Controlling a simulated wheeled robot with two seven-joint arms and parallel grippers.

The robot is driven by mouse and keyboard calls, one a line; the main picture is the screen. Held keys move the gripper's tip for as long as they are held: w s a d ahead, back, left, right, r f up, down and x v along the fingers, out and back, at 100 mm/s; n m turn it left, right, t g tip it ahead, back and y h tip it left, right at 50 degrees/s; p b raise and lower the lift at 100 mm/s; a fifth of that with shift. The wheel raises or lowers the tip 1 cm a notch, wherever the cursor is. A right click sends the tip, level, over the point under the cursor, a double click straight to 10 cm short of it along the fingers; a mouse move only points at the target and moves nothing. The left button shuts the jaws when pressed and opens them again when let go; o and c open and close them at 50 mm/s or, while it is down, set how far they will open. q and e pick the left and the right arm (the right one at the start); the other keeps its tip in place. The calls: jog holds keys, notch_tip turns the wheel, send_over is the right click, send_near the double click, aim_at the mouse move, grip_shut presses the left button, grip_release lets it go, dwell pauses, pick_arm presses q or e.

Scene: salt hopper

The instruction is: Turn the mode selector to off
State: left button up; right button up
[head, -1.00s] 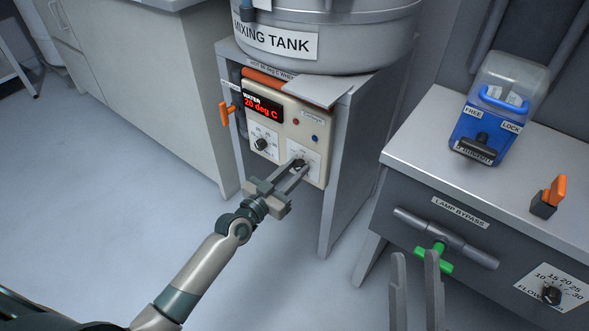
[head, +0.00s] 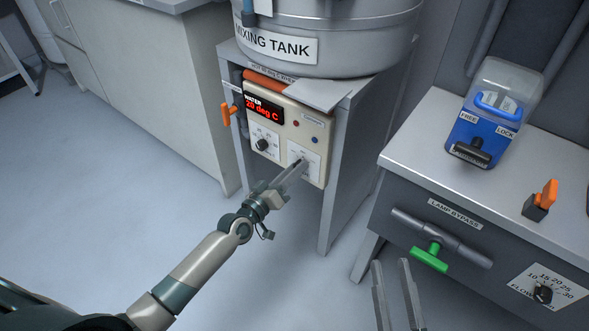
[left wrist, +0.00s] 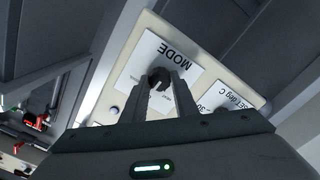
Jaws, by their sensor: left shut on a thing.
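The mode selector (left wrist: 159,78) is a small dark knob on a white plate marked MODE (left wrist: 168,56) in the left wrist view. In the head view the same plate (head: 307,155) sits at the lower right of the cream control panel. My left gripper (head: 301,166) reaches it from the lower left and is shut on the knob, hiding most of it in the head view. The pointer's exact setting cannot be read. My right gripper (head: 392,266) is at the bottom of the head view, its two fingers apart with nothing between them.
The panel's red display (head: 264,108) reads WATER 20 deg C. A second dial (head: 263,144) is left of the mode plate. The mixing tank (head: 340,35) stands above. A grey bench with a green valve handle (head: 430,257) and a blue box (head: 481,134) is at right.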

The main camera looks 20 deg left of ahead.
pick_arm(q)
jog(key=shift+n, duration=0.3)
pick_arm(e)
jog(key=shift+f, duration=0.2)
pick_arm(q)
jog(key=o, duration=1.1)
jog(key=shift+c, duration=0.2)
jog(key=shift+s+a, duration=0.1)
jog(key=shift+s, duration=0.05)
pick_arm(e)
jog(key=shift+w, duration=0.1)
pick_arm(q)
jog(key=p+v, duration=0.1)
jog(key=v, duration=1.6)
pick_arm(e)
jog(key=shift+w+d+f+g+h, duration=0.1)
jog(key=shift+d+f+g+h, duration=0.1)
jog(key=shift+f+g, duration=0.45)
jog(key=shift+w+d+f+g+h, duration=0.1)
jog(key=shift+f+g+h, duration=0.2)
jog(key=shift+f, duration=0.6)
jog(key=shift+w+d+f+g+h, duration=0.1)
jog(key=shift+f+g, duration=0.45)
jog(key=shift+f, duration=0.25)
pick_arm(q)
jog(key=shift+s, duration=0.1)
pick_arm(e)
jog(key=shift+f, duration=0.1)
